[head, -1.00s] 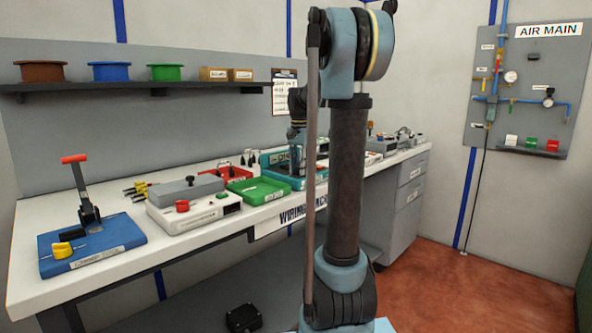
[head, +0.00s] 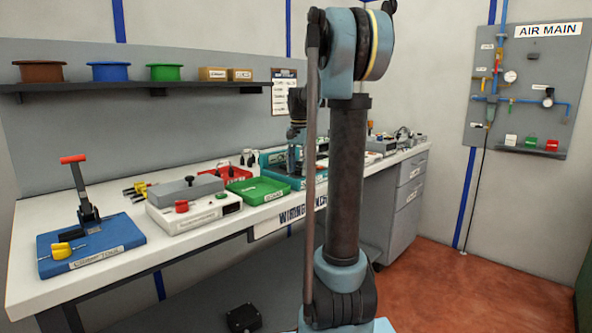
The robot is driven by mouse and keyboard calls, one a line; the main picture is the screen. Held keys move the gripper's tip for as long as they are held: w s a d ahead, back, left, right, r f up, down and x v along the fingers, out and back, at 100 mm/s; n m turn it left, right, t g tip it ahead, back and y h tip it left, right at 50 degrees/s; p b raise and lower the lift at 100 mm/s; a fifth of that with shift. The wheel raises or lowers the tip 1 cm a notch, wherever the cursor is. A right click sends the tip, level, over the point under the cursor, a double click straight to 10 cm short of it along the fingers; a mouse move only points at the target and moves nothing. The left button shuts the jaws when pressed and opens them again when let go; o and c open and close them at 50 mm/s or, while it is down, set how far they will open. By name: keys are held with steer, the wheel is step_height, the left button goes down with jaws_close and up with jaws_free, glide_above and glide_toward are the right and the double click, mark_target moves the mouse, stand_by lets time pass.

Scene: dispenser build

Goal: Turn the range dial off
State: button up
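A white box (head: 200,219) with a grey top stands on the workbench, left of my arm. Its front has a red knob (head: 182,206) and a green button (head: 221,196); its label is too small to read. I cannot tell whether this knob is the range dial, nor how it is set. My gripper (head: 296,160) points down over the teal tray (head: 276,178) further along the bench, well right of the white box. My own arm partly covers that area. The fingers are too small to tell open from shut.
A green tray (head: 259,190) and a red tray (head: 228,173) lie between the white box and my gripper. A blue base with a red-handled lever (head: 85,195) stands at the bench's left end. Several boxes (head: 383,145) stand at the right end.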

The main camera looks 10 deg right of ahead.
steer(key=shift+r, duration=0.1)
step_height(320, 180, up, 12)
stand_by(0.5)
step_height(320, 180, up, 5)
steer(key=m, duration=0.2)
step_height(320, 180, down, 17)
steer(key=shift+f, duration=0.15)
stand_by(0.7)
steer(key=shift+c, duration=0.4)
steer(key=c, duration=1)
